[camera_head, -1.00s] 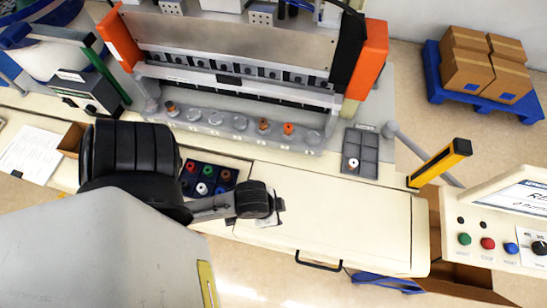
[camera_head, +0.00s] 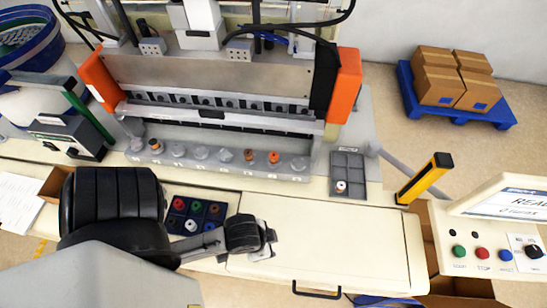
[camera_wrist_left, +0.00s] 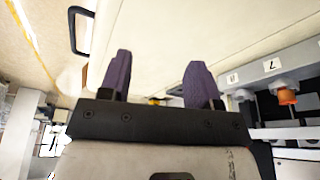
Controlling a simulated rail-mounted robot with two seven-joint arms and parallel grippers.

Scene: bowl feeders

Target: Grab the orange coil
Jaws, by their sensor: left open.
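The orange coil (camera_head: 274,157) sits on one of the stations in the grey row along the front of the machine. An orange coil, probably the same one, hangs beneath a numbered grey station at the right of the tilted left wrist view (camera_wrist_left: 287,96). My left gripper (camera_head: 268,240) is over the cream worktop, in front of the row and apart from the coil. In the left wrist view its two purple fingers (camera_wrist_left: 158,75) are spread with nothing between them. My right gripper is not in view.
Brownish coils (camera_head: 249,155) (camera_head: 155,145) sit on the same row. A dark tray (camera_head: 165,219) holds several coloured coils left of my gripper. A grey compartment tray (camera_head: 348,161) holds a white coil (camera_head: 341,187). A yellow-black post (camera_head: 426,179) stands at right. The cream worktop (camera_head: 345,240) is mostly clear.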

